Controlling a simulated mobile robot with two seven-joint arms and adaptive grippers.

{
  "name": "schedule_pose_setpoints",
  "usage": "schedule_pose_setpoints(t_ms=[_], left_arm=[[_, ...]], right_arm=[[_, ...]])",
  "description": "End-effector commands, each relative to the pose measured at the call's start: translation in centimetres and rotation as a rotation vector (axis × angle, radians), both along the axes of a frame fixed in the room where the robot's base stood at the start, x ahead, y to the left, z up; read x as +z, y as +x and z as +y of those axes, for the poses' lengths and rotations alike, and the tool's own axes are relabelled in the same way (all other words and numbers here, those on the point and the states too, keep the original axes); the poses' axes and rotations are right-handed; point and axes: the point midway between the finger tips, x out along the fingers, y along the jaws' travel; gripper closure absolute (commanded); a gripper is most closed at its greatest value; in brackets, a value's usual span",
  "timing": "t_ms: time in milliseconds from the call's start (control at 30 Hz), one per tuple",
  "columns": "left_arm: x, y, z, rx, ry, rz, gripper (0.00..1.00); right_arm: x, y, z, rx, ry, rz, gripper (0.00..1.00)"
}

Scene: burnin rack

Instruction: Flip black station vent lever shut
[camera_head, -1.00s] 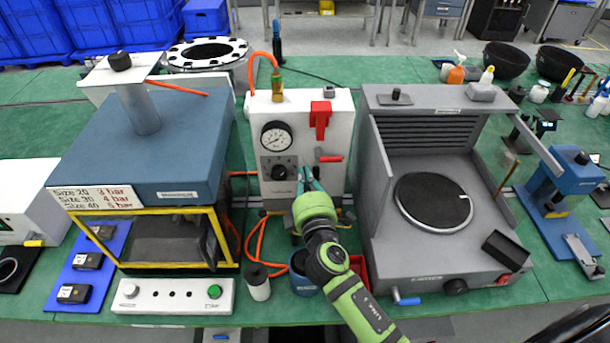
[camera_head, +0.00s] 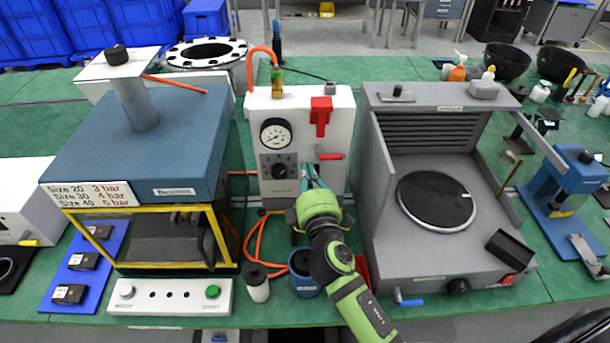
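The white pressure station (camera_head: 260,110) stands at the centre with a round gauge (camera_head: 276,135) and a black knob (camera_head: 279,170) below it. A small red-handled lever (camera_head: 331,157) sticks out sideways on its front, right of the knob. A larger red lever (camera_head: 321,112) hangs down higher up. I cannot tell which of these is the vent lever. My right gripper (camera_head: 312,173) is at the station's front, right of the knob and just below the small red lever. Its fingertips look close together, but whether they are shut or touching anything is unclear. My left gripper is out of view.
A blue press with a yellow-framed chamber (camera_head: 140,210) stands left, a grey open-fronted station (camera_head: 430,250) right.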

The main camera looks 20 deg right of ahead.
Motion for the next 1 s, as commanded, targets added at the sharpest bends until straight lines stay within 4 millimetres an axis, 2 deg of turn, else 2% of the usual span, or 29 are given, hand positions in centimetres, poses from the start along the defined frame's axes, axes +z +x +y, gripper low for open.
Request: schedule_pose_setpoints(t_ms=[1000], left_arm=[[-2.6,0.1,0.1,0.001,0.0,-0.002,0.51]], right_arm=[[0.3,-0.4,-1.4,-0.003,0.281,-0.081,1.0]])
